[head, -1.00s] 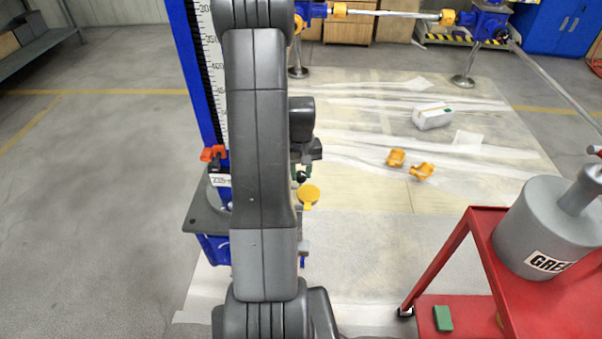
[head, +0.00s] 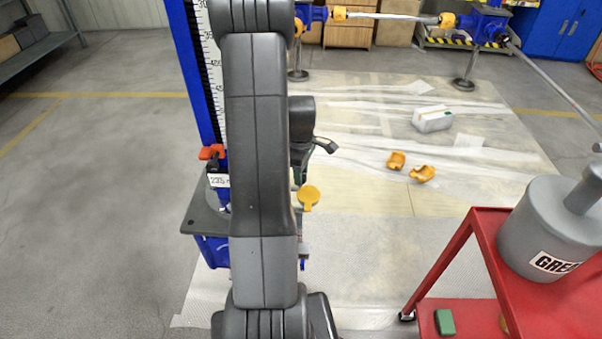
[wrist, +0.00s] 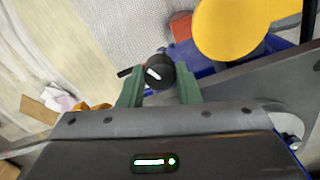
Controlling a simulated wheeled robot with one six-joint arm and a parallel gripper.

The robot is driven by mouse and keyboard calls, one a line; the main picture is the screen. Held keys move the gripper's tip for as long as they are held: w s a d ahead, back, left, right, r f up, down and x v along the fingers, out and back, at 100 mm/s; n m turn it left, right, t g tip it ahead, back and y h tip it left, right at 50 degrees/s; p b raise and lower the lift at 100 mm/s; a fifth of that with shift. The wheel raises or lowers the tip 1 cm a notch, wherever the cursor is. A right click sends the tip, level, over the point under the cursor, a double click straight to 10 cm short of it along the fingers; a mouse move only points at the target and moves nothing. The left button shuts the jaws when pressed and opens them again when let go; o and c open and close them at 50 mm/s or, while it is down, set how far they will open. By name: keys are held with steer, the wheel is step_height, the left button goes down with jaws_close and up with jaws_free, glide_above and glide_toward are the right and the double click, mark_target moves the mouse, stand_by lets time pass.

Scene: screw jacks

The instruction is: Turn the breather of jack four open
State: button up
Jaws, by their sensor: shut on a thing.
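The breather (wrist: 160,70) is a small round black knob with a white mark and a short dark stub to its left in the wrist view. My gripper (wrist: 157,82) has two green fingers, shut on the breather from both sides. In the head view my gripper (head: 298,183) is mostly hidden behind my arm, and the breather cannot be made out. The blue jack (head: 213,250) stands below, with a grey plate on top. I cannot read a jack number.
A yellow round cap (wrist: 232,28) sits close beside the breather; it also shows in the head view (head: 309,196). A scale column (head: 213,80) with an orange clamp (head: 211,152) rises at left. A red cart (head: 487,240) with a grease drum stands at right.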

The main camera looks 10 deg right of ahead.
steer(key=n, duration=0.6)
steer(key=shift+w, duration=0.1)
steer(key=n, duration=0.6)
steer(key=shift+n+b, duration=0.3)
steer(key=shift+b, duration=0.1)
steer(key=o, duration=1)
step_height(320, 180, up, 14)
steer(key=shift+f+p, duration=0.1)
steer(key=shift+p, duration=0.55)
step_height(320, 180, down, 14)
steer(key=shift+r+b, duration=0.1)
steer(key=shift+b, duration=0.6)
